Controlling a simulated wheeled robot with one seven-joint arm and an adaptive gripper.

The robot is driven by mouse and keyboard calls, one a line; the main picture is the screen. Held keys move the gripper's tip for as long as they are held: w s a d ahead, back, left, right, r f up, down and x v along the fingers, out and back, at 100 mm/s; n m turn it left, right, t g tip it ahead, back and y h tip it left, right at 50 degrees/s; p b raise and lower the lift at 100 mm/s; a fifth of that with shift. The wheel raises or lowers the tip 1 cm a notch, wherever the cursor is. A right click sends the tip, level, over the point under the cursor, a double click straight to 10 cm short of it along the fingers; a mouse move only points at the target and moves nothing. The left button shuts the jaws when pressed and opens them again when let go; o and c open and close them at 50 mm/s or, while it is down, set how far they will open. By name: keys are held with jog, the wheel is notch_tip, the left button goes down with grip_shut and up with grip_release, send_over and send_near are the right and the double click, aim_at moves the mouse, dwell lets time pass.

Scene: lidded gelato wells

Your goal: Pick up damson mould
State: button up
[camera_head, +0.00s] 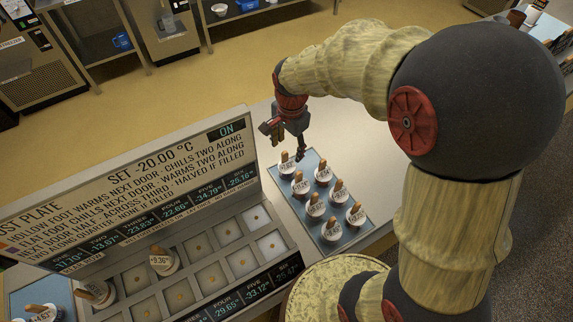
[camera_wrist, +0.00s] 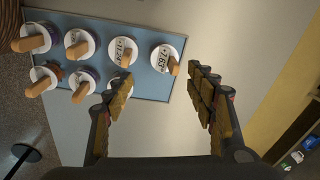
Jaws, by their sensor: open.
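Several white-topped moulds with wooden stick handles stand on a blue tray (camera_head: 272,168). I cannot tell for certain which is damson: the colours show only as slivers under the white tops. In the wrist view one mould with a purplish side (camera_wrist: 78,43) stands in the upper row. The mould marked 7.63 (camera_wrist: 167,52) stands at the tray's end, just ahead of the gap between my fingers. My gripper (camera_head: 300,151) is open and empty above the tray's far end, and its fingers also show in the wrist view (camera_wrist: 163,82). The left finger partly hides one mould.
One mould (camera_head: 163,263) sits in a well, another (camera_head: 97,292) at the lower left. A second blue tray (camera_head: 38,293) is at the left edge. A round top (camera_head: 325,290) is in front.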

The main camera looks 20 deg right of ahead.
aim_at(287, 163)
jog(key=f+m, duration=0.1)
jog(key=f, duration=0.1)
jog(key=w+f, duration=0.1)
jog(key=w+f+m+g, duration=0.1)
jog(key=f, duration=0.1)
jog(key=shift+w+f+m+p, duration=0.1)
jog(key=shift+f+m+p, duration=0.2)
jog(key=shift+f+p, duration=0.1)
jog(key=f, duration=0.4)
jog(key=f+b, duration=0.1)
jog(key=f, duration=0.3)
jog(key=shift+w+d, duration=0.15)
jog(key=shift+d, duration=0.05)
jog(key=shift+r, duration=0.1)
jog(key=shift+c, duration=0.8)
jog(key=c, duration=0.9)
